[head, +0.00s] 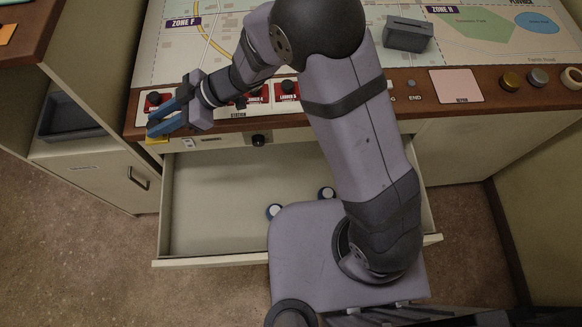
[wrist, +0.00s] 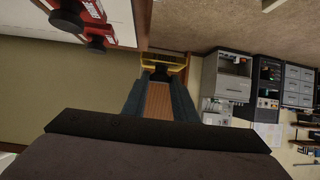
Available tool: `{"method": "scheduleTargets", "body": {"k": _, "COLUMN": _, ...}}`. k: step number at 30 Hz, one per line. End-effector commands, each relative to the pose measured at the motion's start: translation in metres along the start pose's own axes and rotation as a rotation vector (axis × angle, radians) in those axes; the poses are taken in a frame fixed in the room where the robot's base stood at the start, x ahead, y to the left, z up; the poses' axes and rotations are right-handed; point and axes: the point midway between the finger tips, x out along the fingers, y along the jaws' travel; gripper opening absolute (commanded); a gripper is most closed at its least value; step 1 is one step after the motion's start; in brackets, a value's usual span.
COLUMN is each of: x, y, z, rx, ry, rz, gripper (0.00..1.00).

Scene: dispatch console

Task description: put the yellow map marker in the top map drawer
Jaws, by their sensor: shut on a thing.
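The yellow map marker (head: 157,139) shows as a small yellow patch just below my fingertips in the head view, near the console's front-left edge. In the wrist view the yellow marker (wrist: 176,67) is at the far end of my fingers. My gripper (head: 151,123) is shut on it, with blue-grey fingers pointing left; the gripper also shows in the wrist view (wrist: 162,75). The top map drawer (head: 205,262) is pulled open below the console, to the right of and below my gripper. Part of the drawer is hidden by my arm and base.
Red-labelled buttons (head: 153,98) line the console edge close to my gripper. A cabinet (head: 95,175) with a dark tray (head: 65,118) stands at left.

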Motion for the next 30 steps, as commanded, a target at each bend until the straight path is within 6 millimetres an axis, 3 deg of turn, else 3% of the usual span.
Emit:
{"method": "scheduleTargets", "body": {"k": 1, "x": 0.005, "y": -0.022, "z": 0.021, "rx": -0.014, "ry": -0.004, "rz": -0.043, "gripper": 0.03}}
{"method": "scheduleTargets", "body": {"k": 3, "x": 0.008, "y": -0.046, "z": 0.049, "rx": -0.03, "ry": -0.004, "rz": -0.076, "gripper": 0.03}}
{"method": "scheduleTargets", "body": {"k": 6, "x": 0.012, "y": -0.07, "z": 0.094, "rx": -0.03, "ry": -0.004, "rz": -0.082, "gripper": 0.03}}
{"method": "scheduleTargets", "body": {"k": 12, "x": 0.015, "y": -0.1, "z": 0.17, "rx": -0.007, "ry": -0.003, "rz": -0.038, "gripper": 0.03}}
{"method": "scheduleTargets", "body": {"k": 15, "x": 0.015, "y": -0.111, "z": 0.198, "rx": 0.004, "ry": -0.003, "rz": -0.012, "gripper": 0.03}}
{"method": "scheduleTargets", "body": {"k": 21, "x": 0.014, "y": -0.124, "z": 0.226, "rx": 0.016, "ry": -0.001, "rz": 0.024, "gripper": 0.03}}
{"method": "scheduleTargets", "body": {"k": 30, "x": 0.013, "y": -0.127, "z": 0.231, "rx": 0.015, "ry": 0.0, "rz": 0.034, "gripper": 0.03}}
